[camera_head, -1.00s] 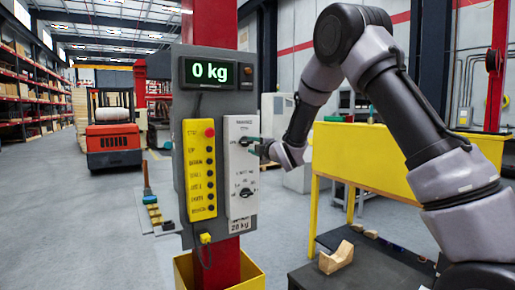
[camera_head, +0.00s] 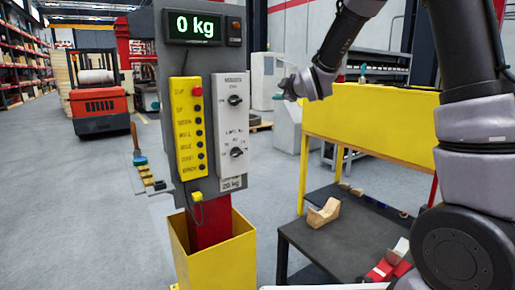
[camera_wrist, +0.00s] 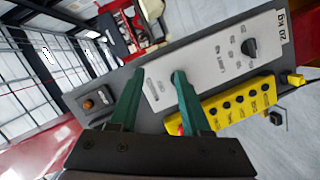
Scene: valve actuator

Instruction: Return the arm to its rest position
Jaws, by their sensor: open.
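My gripper (camera_wrist: 158,82) is open and empty in the wrist view, its two green fingers apart in front of the grey control panel (camera_wrist: 92,92). In the head view my arm comes in from the right and its wrist end hangs to the right of the panel (camera_head: 165,120), apart from it. The green fingers cannot be made out there. The panel carries a white switch box (camera_head: 232,125) with two black knobs, a yellow button strip (camera_head: 188,130) with a red button on top, and a display reading 0 kg (camera_head: 195,27).
A yellow bench (camera_head: 370,120) stands right of the panel, below my arm. A dark low table (camera_head: 330,245) holds a wooden block (camera_head: 323,214). A yellow bin (camera_head: 240,255) surrounds the red post (camera_head: 210,230). An orange forklift (camera_head: 100,108) stands behind on open floor.

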